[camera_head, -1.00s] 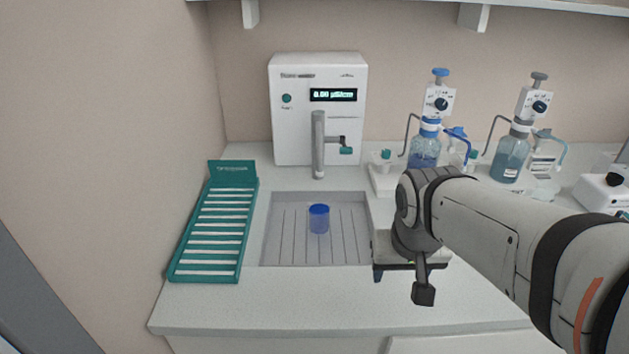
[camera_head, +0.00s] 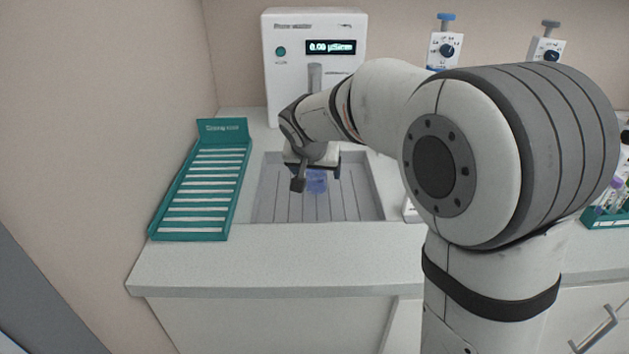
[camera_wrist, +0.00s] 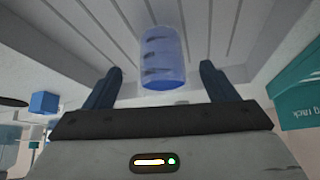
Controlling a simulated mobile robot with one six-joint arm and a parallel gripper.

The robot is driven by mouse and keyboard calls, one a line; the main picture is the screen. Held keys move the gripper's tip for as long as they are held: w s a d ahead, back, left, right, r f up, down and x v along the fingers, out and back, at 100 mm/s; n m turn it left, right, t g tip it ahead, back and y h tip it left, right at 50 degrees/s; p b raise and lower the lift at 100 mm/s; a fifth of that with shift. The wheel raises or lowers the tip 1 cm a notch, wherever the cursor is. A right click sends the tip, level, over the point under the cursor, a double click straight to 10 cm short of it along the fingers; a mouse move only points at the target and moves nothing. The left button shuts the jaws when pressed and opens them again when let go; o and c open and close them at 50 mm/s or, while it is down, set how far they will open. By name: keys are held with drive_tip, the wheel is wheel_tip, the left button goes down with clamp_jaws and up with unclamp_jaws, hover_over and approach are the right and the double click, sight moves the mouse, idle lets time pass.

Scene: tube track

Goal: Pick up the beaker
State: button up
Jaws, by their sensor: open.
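The beaker (camera_head: 317,181) is a small translucent blue cylinder standing in the grey ribbed sink tray (camera_head: 353,204) below the white machine. In the wrist view the beaker (camera_wrist: 161,58) shows ahead of and between the two dark fingers. My gripper (camera_head: 313,172) is over the tray at the beaker and hides part of it in the head view. In the wrist view my gripper (camera_wrist: 158,88) is open, with a gap between each finger and the beaker. Whether the beaker is fully between the fingertips I cannot tell.
A green rack (camera_head: 203,182) with white slats lies left of the tray. The white machine (camera_head: 295,88) with a lit display stands behind it. Bottles with dispenser tops (camera_head: 446,45) stand at the back right, partly hidden by my arm. The counter front (camera_head: 280,262) is clear.

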sight(316, 177)
drive_tip(key=x, duration=0.4)
drive_tip(key=shift+a+f, duration=0.15)
drive_tip(key=c, duration=1.1)
drive_tip(key=shift+c, duration=0.2)
